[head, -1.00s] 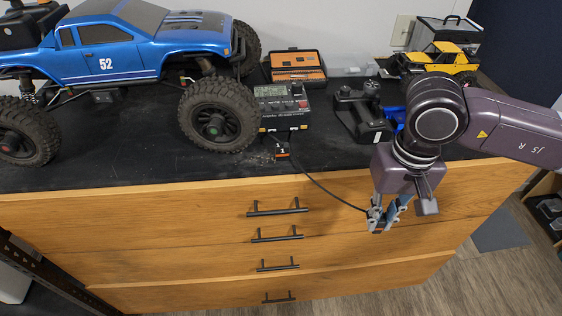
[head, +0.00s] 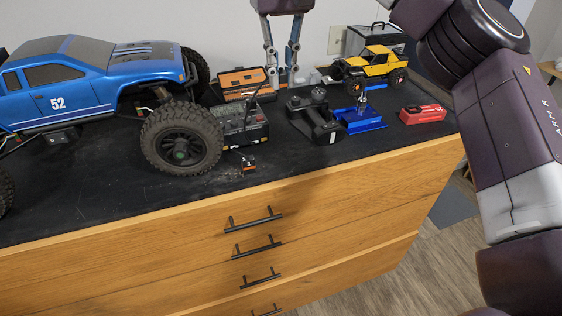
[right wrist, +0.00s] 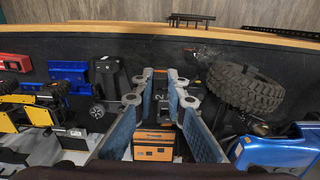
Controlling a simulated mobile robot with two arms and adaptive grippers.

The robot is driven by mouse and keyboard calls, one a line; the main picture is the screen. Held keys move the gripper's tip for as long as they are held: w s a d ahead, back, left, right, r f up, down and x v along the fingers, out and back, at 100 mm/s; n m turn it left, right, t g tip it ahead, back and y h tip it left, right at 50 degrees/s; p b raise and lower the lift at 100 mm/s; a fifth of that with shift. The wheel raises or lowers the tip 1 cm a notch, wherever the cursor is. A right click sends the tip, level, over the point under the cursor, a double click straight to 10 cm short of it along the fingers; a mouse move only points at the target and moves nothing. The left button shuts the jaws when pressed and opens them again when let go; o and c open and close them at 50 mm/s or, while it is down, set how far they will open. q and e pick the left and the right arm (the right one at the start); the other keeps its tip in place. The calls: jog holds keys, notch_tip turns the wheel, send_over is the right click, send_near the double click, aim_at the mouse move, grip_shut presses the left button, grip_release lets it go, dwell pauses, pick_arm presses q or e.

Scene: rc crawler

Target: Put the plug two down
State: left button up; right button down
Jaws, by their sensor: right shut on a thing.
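Plug two (right wrist: 160,95), dark with a "2" on it, is between the fingers of my right gripper in the right wrist view. My right gripper (head: 282,80) is shut on it, with its fingers pointing down above the back of the bench, near the orange case. In the head view the plug is too small to make out clearly. A dark cable (head: 251,98) rises from the charger (head: 243,128) toward the gripper. Plug one (head: 248,163), labelled "1", lies on the bench in front of the charger. My left gripper is not in view.
The blue truck (head: 85,85) stands at left, its front wheel close to the charger. The orange case (head: 240,80), black transmitter (head: 317,120), blue tray (head: 362,124), yellow crawler (head: 370,68) and red box (head: 423,114) stand around. The black bench top (head: 310,160) is clear along its front edge.

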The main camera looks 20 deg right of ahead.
aim_at(283, 92)
jog(key=f+b, duration=0.1)
jog(key=f, duration=0.6)
jog(key=shift+d+f, duration=0.1)
jog(key=shift+d, duration=0.1)
notch_tip(283, 92, down, 8)
jog(key=shift+r+p, duration=0.1)
jog(key=shift+p, duration=0.8)
notch_tip(283, 92, down, 4)
jog(key=shift+f+p, duration=0.25)
jog(key=shift+p, duration=0.4)
jog(key=shift+f, duration=0.3)
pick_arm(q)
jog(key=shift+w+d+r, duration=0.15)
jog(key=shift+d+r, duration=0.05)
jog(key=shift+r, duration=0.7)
pick_arm(e)
jog(key=c, duration=1.9)
grip_release()
jog(key=shift+w, duration=0.1)
jog(key=shift+c, duration=0.2)
jog(key=shift+r, duration=0.1)
jog(key=shift+r, duration=0.2)
pick_arm(q)
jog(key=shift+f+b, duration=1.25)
jog(key=shift+b, duration=0.15)
pick_arm(e)
notch_tip(283, 92, up, 12)
